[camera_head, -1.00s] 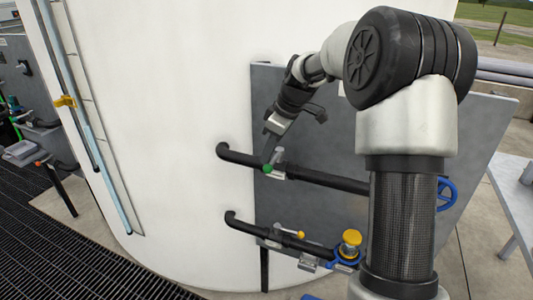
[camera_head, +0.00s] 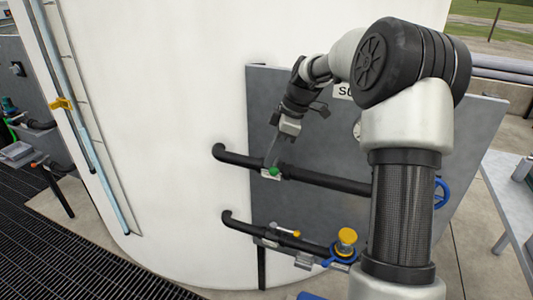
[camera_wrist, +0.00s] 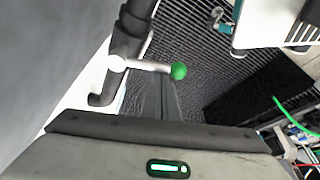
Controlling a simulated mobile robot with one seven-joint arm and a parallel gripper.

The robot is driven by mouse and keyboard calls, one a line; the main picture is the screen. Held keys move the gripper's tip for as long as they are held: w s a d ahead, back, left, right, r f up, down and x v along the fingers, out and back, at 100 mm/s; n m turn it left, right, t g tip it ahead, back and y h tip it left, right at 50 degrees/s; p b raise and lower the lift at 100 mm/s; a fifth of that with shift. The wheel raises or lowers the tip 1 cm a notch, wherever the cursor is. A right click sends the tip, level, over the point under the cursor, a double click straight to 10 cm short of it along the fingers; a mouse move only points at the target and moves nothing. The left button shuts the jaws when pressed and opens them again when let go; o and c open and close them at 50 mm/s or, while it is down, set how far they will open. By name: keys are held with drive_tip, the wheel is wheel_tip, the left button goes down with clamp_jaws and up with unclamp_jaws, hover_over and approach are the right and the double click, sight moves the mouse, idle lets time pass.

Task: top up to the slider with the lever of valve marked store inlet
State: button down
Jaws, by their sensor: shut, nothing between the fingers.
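The lever with a green knob (camera_head: 274,171) sits on the upper black pipe (camera_head: 325,181). In the wrist view its pale handle stands out across the pipe, ending in the green knob (camera_wrist: 178,71). My gripper (camera_head: 271,158) is shut and empty, its fingertips close by the knob; I cannot tell if they touch. The fingers (camera_wrist: 165,85) show just below the knob in the wrist view. A sign (camera_head: 343,91) above the pipe shows only an "S", the rest hidden behind my arm. The yellow slider (camera_head: 60,104) sits on the pale-blue sight tube (camera_head: 85,145); the liquid level is unclear.
A lower pipe (camera_head: 275,238) carries a yellow-tipped lever (camera_head: 296,233) and a yellow-capped fitting (camera_head: 346,240). A blue handwheel (camera_head: 441,193) is right of my arm. The grey panel (camera_head: 290,85) and white tank (camera_head: 180,110) stand behind. A grey table (camera_head: 505,190) is at right.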

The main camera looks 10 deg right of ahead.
drive_tip(key=shift+s+d+n+g+p, duration=0.15)
drive_tip(key=shift+d+n+g+p, duration=0.2)
drive_tip(key=shift+d+n+p, duration=0.7)
drive_tip(key=shift+s+d+n+g+p, duration=0.15)
drive_tip(key=shift+d+n+g+p, duration=0.25)
drive_tip(key=shift+d+n, duration=0.65)
drive_tip(key=shift+d+m, duration=0.3)
drive_tip(key=shift+d, duration=0.05)
drive_tip(key=shift+a, duration=0.1)
